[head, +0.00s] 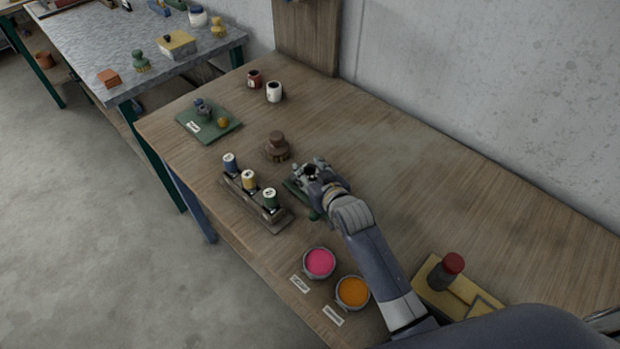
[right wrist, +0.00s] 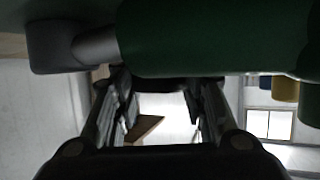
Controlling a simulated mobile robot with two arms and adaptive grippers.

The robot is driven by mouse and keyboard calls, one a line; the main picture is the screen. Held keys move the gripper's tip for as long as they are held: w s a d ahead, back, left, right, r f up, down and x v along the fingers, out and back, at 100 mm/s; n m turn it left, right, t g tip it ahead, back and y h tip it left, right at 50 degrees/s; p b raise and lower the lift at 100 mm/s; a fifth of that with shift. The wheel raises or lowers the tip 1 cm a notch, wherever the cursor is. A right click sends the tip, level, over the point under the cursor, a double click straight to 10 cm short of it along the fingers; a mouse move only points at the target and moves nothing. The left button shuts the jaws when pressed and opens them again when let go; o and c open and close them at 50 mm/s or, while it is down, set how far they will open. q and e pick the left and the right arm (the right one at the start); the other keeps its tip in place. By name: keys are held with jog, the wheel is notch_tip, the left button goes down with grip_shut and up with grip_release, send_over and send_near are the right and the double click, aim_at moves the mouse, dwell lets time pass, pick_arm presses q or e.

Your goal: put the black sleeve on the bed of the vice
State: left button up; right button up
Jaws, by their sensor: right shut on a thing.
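My right gripper (head: 312,172) is over the middle of the wooden table, shut on a small dark piece that looks like the black sleeve (head: 311,170); the fingers hide much of it. The green vice (head: 297,188) is directly beneath and beside the gripper, partly covered by it. In the right wrist view the green body of the vice (right wrist: 205,40) fills the top, with a grey rod at its left. The fingers of the gripper (right wrist: 160,90) reach up close below it. I cannot tell whether the sleeve touches the bed. My left gripper is out of view.
A rack (head: 240,198) with blue, yellow and green spools stands left of the vice. A brown piece (head: 277,147) is just behind. Pink (head: 319,262) and orange (head: 352,292) bowls are in front. A red-capped jar (head: 447,272) stands at right. The table's back right is clear.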

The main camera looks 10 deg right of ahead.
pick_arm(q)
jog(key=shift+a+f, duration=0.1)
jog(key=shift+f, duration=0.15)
pick_arm(e)
jog(key=shift+w+f, duration=0.1)
jog(key=shift+f, duration=0.05)
jog(key=shift+f, duration=0.1)
jog(key=o, duration=1.3)
jog(key=shift+f, duration=0.15)
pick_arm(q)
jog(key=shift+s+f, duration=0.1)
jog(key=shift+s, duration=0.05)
pick_arm(e)
jog(key=shift+r, duration=0.35)
jog(key=shift+s+f, duration=0.1)
jog(key=shift+s, duration=0.3)
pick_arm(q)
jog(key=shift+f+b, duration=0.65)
pick_arm(e)
jog(key=v, duration=1.1)
jog(key=shift+s, duration=0.15)
